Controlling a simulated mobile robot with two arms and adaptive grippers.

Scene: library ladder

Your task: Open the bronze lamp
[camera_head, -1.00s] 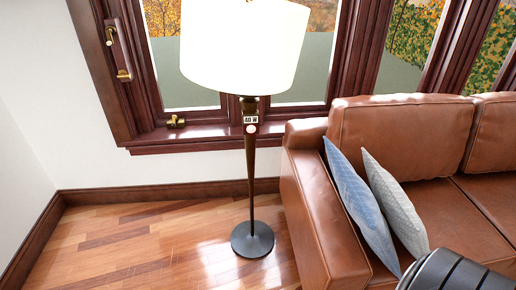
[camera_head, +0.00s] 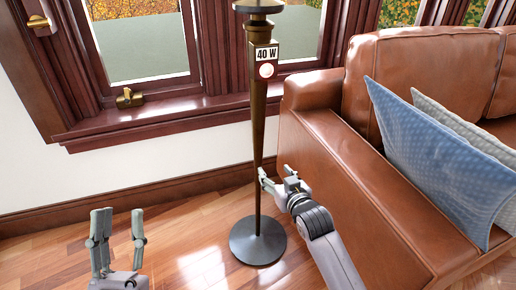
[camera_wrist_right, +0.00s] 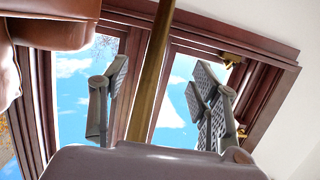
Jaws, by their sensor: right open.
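The bronze lamp (camera_head: 258,120) stands upright on a round dark base (camera_head: 258,243) on the floor. Its pole has a "40 W" label and a pale round button (camera_head: 266,70) below it; the shade is cut off in the head view. My right gripper (camera_head: 276,174) is open beside the lower pole, to its right. In the right wrist view the pole (camera_wrist_right: 152,75) appears between the spread fingers of my right gripper (camera_wrist_right: 160,95); I cannot tell whether it is inside them or beyond. My left gripper (camera_head: 118,225) is open and empty, left of the lamp.
A brown leather sofa (camera_head: 340,180) stands close to the right of the lamp and my right arm, with blue (camera_head: 435,160) and grey (camera_head: 470,130) pillows. A window sill (camera_head: 190,115) runs behind the lamp. The wooden floor left of the lamp is clear.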

